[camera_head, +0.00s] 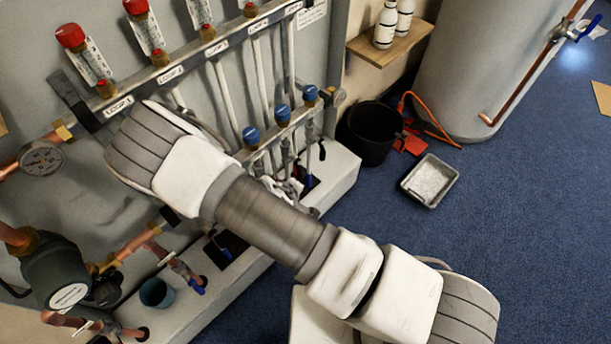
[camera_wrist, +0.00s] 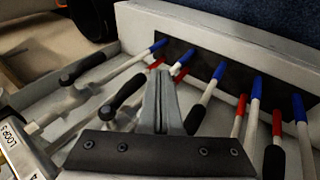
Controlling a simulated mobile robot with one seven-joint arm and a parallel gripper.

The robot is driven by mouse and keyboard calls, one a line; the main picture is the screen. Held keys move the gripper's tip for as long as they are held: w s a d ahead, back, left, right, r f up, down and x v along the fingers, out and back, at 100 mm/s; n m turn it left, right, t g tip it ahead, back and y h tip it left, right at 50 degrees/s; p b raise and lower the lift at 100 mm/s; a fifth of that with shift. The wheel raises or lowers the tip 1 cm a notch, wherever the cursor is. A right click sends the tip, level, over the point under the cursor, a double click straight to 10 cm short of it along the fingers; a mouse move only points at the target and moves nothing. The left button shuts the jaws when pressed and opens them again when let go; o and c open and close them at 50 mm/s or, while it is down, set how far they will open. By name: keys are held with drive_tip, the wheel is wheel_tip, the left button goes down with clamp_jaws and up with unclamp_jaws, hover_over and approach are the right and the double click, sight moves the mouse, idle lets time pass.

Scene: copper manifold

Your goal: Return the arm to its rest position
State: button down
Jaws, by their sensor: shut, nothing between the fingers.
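My gripper (camera_wrist: 161,80) shows in the wrist view, its two fingers shut together with nothing between them. It points in among the pipe ends at the base of the copper manifold (camera_head: 215,50). Pipes with blue and red ends (camera_wrist: 204,92) lie just beyond and on both sides of the fingers. I cannot tell whether the fingers touch any of them. In the head view my arm crosses the middle of the picture in front of the manifold and hides part of its lower section; the gripper itself is not clearly seen there.
Blue-capped valves (camera_head: 282,114) and a gauge (camera_head: 42,158) stick out from the panel. A green pump (camera_head: 62,270) and a small teal cup (camera_head: 156,292) are at lower left. A black bucket (camera_head: 369,135) and metal tray (camera_head: 431,180) stand on the floor. Blue carpet (camera_head: 530,200) at right is clear.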

drive_tip(key=shift+s+a, duration=0.3)
drive_tip(key=shift+s, duration=0.25)
drive_tip(key=shift+s+a, duration=0.25)
drive_tip(key=shift+s, duration=0.25)
drive_tip(key=w+d+r+m+g+y, duration=0.15)
drive_tip(key=r+m, duration=0.25)
drive_tip(key=r, duration=1.2)
drive_tip(key=d+r+m+g+y, duration=0.2)
drive_tip(key=d+r+m, duration=0.1)
drive_tip(key=r, duration=1.2)
drive_tip(key=s+d+r+m+t+h, duration=0.2)
drive_tip(key=s+d+r+m+t, duration=0.15)
drive_tip(key=s+d+r, duration=1.25)
wheel_tip(320, 180, up, 22)
drive_tip(key=w+g+p, duration=0.1)
drive_tip(key=p, duration=2)
drive_tip(key=shift+a+f+p, duration=0.15)
drive_tip(key=shift+f+p, duration=0.05)
drive_tip(key=shift+p, duration=0.1)
